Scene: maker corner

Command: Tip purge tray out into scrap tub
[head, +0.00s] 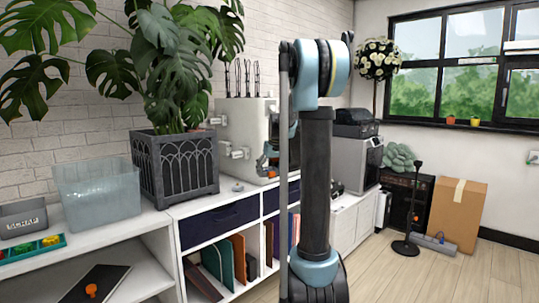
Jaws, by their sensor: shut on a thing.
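The scrap tub (23,222) is a small grey bin with a white SCRAP label. It stands on the white cabinet top at the far left. My gripper (269,163) shows small, in blue and dark parts, in front of the white machine, partly hidden behind my upright arm. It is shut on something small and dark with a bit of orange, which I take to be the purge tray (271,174). The tray is mostly hidden, so I cannot tell its tilt or contents. My gripper is well to the right of the scrap tub.
A large translucent bin (97,194) stands beside the scrap tub, then a dark planter (176,166) with a tall leafy plant. A sorting tray (34,247) with coloured parts lies in front of the tub. The white machine (238,135) stands behind my gripper. Floor at right is partly clear.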

